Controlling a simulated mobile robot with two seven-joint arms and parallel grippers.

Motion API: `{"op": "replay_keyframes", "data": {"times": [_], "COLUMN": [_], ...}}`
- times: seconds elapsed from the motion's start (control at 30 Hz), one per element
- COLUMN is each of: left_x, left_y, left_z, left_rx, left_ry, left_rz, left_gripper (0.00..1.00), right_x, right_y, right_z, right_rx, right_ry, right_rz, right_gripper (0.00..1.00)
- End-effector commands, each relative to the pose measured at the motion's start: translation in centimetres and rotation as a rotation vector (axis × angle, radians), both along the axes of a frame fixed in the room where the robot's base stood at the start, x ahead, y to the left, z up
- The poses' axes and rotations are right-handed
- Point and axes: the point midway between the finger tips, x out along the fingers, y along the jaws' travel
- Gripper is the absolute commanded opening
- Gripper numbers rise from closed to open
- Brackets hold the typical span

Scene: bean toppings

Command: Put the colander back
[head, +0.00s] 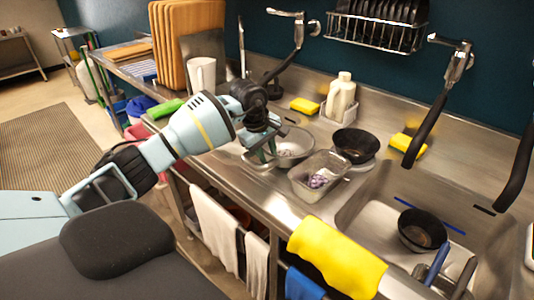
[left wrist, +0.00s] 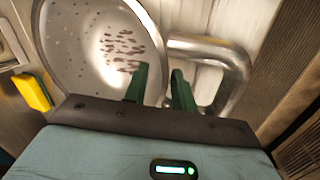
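The colander (head: 296,146) is a round metal bowl with small holes, on the steel counter. In the left wrist view the colander (left wrist: 95,40) fills the upper left, its holes visible in the bottom. A bent metal loop (left wrist: 235,62) shows beside its rim. My left gripper (head: 268,152) is at the colander's left side in the head view. In the left wrist view its two green fingertips (left wrist: 159,80) are apart, one over the bowl and one outside the rim beside the loop. Contact with the rim cannot be told. My right gripper is not in view.
A metal pan (head: 318,178) with purple contents and a black bowl (head: 354,146) stand right of the colander. The sink holds another dark bowl (head: 422,230). A white jug (head: 201,76) and cutting boards (head: 178,45) are behind my left arm. A yellow cloth (head: 335,258) hangs over the front edge.

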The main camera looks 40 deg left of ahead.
Motion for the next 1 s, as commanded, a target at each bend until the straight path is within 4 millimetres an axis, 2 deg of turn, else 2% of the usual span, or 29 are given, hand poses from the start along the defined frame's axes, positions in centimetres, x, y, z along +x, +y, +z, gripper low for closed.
{"op": "replay_keyframes", "data": {"times": [0.4,0.6,0.8,1.0], "left_x": [-1.9,-2.6,-3.0,-3.0], "left_y": [0.8,1.0,1.1,1.1], "left_z": [7.5,10.3,11.3,11.4], "left_rx": [0.002,0.001,0.001,0.001], "left_ry": [-0.007,-0.004,-0.001,-0.001], "left_rz": [0.001,0.000,0.000,0.000], "left_gripper": [0.26,0.26,0.26,0.26], "right_x": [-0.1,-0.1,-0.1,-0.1], "right_y": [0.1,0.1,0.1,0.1], "right_z": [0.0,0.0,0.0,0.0], "right_rx": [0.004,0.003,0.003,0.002], "right_ry": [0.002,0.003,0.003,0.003], "right_rz": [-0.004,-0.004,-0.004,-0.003], "right_gripper": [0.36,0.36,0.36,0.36]}}
